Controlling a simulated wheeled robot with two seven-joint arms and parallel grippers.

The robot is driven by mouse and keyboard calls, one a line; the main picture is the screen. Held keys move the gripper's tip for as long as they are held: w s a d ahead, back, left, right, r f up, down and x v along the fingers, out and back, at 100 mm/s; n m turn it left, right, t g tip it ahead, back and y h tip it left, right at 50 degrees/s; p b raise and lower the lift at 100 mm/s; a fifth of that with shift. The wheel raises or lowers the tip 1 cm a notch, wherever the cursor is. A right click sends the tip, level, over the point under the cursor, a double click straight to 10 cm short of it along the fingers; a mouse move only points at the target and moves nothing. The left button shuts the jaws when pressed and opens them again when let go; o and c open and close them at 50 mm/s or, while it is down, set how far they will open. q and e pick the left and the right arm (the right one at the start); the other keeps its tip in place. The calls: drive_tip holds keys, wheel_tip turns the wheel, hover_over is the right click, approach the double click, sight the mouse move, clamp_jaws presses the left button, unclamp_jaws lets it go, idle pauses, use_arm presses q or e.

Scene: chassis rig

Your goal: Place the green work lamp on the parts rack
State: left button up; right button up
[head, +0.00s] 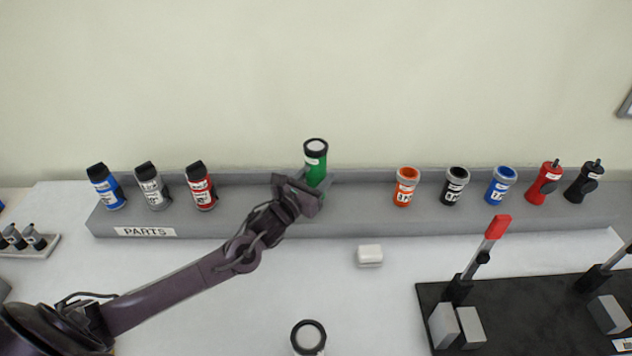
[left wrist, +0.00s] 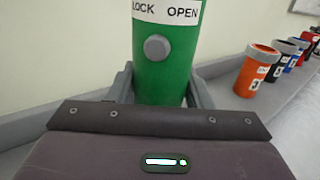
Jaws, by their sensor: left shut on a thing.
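The green work lamp (head: 316,168) is a green cylinder with a black-rimmed top, upright at the parts rack (head: 256,211), a long grey ledge labelled PARTS. My left gripper (head: 312,190) is shut on the lamp, low on its body. The left wrist view shows the green body (left wrist: 166,60) between the fingers (left wrist: 160,90), with a round button and LOCK and OPEN labels. The lamp's base is hidden by the gripper, so I cannot tell whether it touches the rack. My right gripper is not in view.
Blue (head: 106,187), grey (head: 153,186) and red (head: 201,186) cylinders stand left on the rack. Orange (head: 405,187), black (head: 455,186), blue (head: 500,186) and other items stand right. A white block (head: 369,255) and a black clamp board (head: 520,310) lie in front.

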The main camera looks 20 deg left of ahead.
use_arm(q)
wheel_tip(320, 180, down, 2)
drive_tip(key=shift+f, duration=0.1)
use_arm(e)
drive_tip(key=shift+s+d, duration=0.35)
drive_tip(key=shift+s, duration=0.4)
use_arm(q)
drive_tip(key=shift+f, duration=0.15)
drive_tip(key=o, duration=1.2)
drive_tip(key=shift+f, duration=0.1)
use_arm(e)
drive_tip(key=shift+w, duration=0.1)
